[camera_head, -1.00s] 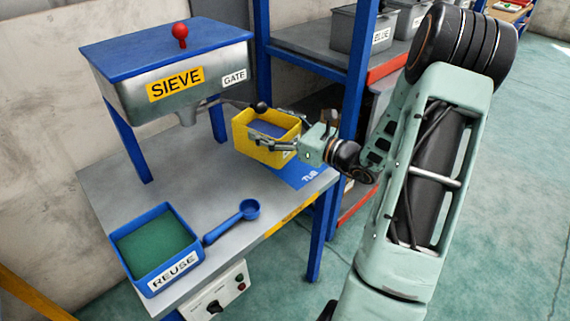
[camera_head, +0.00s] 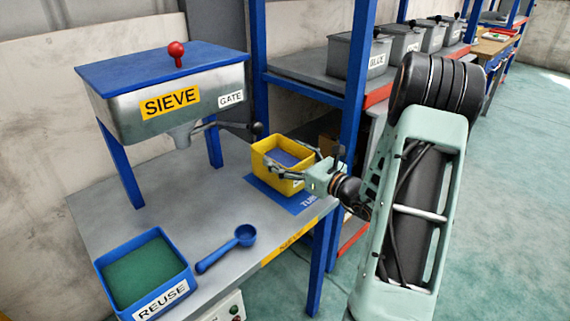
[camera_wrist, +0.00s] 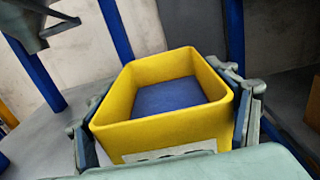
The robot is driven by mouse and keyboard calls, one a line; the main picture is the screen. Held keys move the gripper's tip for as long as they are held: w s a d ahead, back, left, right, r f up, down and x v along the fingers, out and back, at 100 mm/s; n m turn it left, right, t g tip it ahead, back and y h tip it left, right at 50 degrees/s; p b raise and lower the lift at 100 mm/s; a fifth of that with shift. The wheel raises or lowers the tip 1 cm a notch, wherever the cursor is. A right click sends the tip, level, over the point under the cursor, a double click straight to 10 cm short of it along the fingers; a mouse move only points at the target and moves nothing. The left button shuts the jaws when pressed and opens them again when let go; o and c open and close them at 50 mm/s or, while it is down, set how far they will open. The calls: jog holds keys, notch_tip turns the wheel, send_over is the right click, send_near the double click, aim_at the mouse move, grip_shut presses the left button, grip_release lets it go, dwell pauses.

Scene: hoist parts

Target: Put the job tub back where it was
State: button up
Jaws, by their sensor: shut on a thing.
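The yellow job tub (camera_head: 266,157) is at the right end of the sieve bench, over the blue mat marked TUB (camera_head: 290,200). Blue shows inside the tub. My gripper (camera_head: 287,163) is shut on the tub, with a finger along each side. In the wrist view the tub (camera_wrist: 160,128) sits upright between the fingers of my gripper (camera_wrist: 165,125). I cannot tell whether its underside touches the mat. The white label on its near side is partly hidden.
The sieve (camera_head: 172,98) stands left of the tub, its gate handle (camera_head: 240,127) reaching close to it. A blue REUSE tray (camera_head: 143,285) and blue scoop (camera_head: 226,248) lie on the bench (camera_head: 105,205). A blue shelf post (camera_head: 355,95) rises just behind right. Grey bins (camera_head: 358,57) stand on the shelf.

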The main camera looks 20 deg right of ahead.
aim_at(303, 171)
jog(key=shift+f, duration=0.95)
jog(key=shift+f+b, duration=0.2)
jog(key=shift+b, duration=0.15)
jog(key=o, duration=2.1)
jog(key=shift+r, duration=0.1)
jog(key=shift+s+d, duration=0.1)
jog(key=shift+s, duration=0.1)
jog(key=p+v, duration=0.2)
jog(key=v, duration=0.9)
jog(key=shift+s, duration=0.35)
